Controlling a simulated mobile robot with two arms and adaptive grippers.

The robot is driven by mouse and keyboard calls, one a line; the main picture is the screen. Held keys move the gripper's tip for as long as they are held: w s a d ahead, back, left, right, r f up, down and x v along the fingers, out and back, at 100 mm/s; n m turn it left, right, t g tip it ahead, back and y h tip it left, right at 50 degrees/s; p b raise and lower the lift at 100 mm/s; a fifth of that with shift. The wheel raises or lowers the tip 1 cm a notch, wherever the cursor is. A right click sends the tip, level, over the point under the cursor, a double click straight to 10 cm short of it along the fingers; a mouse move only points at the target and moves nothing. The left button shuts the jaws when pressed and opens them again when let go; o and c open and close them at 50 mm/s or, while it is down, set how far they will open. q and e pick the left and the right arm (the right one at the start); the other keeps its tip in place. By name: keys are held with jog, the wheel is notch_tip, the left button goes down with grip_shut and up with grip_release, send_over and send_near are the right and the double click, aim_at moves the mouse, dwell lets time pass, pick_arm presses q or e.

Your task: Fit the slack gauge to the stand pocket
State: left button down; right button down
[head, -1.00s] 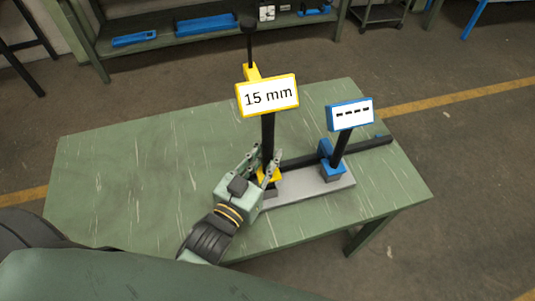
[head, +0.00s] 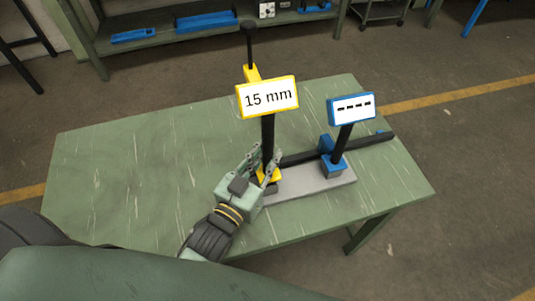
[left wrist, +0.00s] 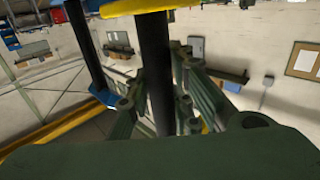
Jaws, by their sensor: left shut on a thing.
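A yellow gauge (head: 267,98) with a "15 mm" plate stands upright on a black post at the left end of the grey stand (head: 305,187). My left gripper (head: 267,160) is shut on this gauge, low on its post by the yellow foot. The left wrist view shows the black post (left wrist: 155,70) between the fingers and the yellow edge (left wrist: 135,8) above. A blue unit (head: 351,109) with a dashed plate leans slightly right on its post, its blue block on the stand's right part. The yellow foot's underside and any pocket there are hidden.
A black bar (head: 370,144) runs along the stand's back and past its right end. The green table (head: 140,170) is clear at left. A shelf (head: 150,48) with blue trays stands behind, across the floor.

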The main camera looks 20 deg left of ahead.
pick_arm(q)
jog(key=shift+f+b, duration=1.05)
jog(key=shift+f, duration=0.4)
jog(key=c, duration=1.6)
grip_release()
jog(key=shift+f, duration=0.1)
jog(key=shift+o, duration=0.6)
jog(key=shift+f, duration=0.1)
jog(key=shift+s+f, duration=0.1)
jog(key=shift+f, duration=0.25)
jog(key=s+a, duration=0.2)
jog(key=s, duration=0.9)
jog(key=shift+s+a+r, duration=0.15)
jog(key=shift+s+r, duration=0.2)
jog(key=shift+f, duration=0.1)
